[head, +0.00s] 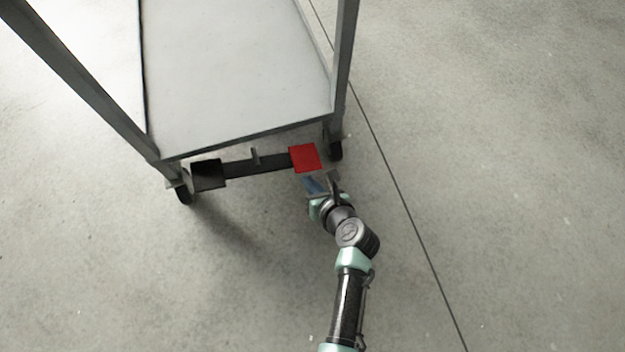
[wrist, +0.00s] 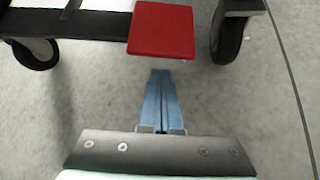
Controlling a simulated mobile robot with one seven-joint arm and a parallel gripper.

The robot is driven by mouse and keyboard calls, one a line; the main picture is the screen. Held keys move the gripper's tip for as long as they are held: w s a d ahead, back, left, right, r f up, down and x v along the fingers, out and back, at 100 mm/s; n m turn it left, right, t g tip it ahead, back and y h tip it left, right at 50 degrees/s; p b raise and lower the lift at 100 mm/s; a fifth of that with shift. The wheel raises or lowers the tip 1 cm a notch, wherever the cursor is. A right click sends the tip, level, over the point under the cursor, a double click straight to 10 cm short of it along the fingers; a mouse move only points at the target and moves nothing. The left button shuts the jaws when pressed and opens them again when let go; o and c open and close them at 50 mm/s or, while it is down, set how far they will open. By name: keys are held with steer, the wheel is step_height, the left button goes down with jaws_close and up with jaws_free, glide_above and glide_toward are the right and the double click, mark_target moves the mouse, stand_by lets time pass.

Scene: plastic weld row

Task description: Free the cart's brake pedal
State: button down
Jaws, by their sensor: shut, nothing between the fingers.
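The cart (head: 235,75) stands at the upper middle of the head view, with a dark bar (head: 257,165) low across its near end. A red pedal (head: 305,158) sits on the bar's right end and a black pedal (head: 208,174) on its left end. In the wrist view the red pedal (wrist: 161,29) is at the top middle. My gripper (wrist: 161,74) has its blue fingers shut together and empty. Its tips point at the red pedal's near edge, just short of it in the picture; I cannot tell whether they touch. In the head view my gripper (head: 311,182) is just below the red pedal.
A caster wheel (head: 335,150) stands right of the red pedal, and another (head: 183,194) is at the cart's left corner. A small upright tab (head: 255,156) rises at the bar's middle. The concrete floor (head: 480,200) is clear around the cart, with a dark line across it.

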mark_target(311, 168)
steer(key=shift+d+r+b, duration=0.15)
steer(key=shift+r+b, duration=0.1)
steer(key=shift+r, duration=0.5)
steer(key=shift+d+r+b, duration=0.15)
steer(key=shift+r+b, duration=0.05)
steer(key=shift+r, duration=0.5)
steer(key=shift+r+p, duration=0.15)
steer(key=shift+p, duration=0.3)
steer(key=h+p, duration=0.1)
steer(key=p, duration=0.1)
steer(key=shift+d+r+n+p, duration=0.1)
steer(key=shift+r+n+p, duration=0.3)
steer(key=r+h+p, duration=0.1)
steer(key=p, duration=0.2)
steer(key=shift+w+r+n+t, duration=0.1)
steer(key=shift+n+t, duration=0.2)
steer(key=r+p, duration=0.1)
steer(key=p, duration=0.2)
steer(key=shift+r, duration=0.2)
steer(key=r+h+p, duration=0.1)
steer(key=p, duration=0.2)
steer(key=shift+n, duration=0.3)
steer(key=shift+r+p, duration=0.35)
steer(key=shift+p, duration=0.45)
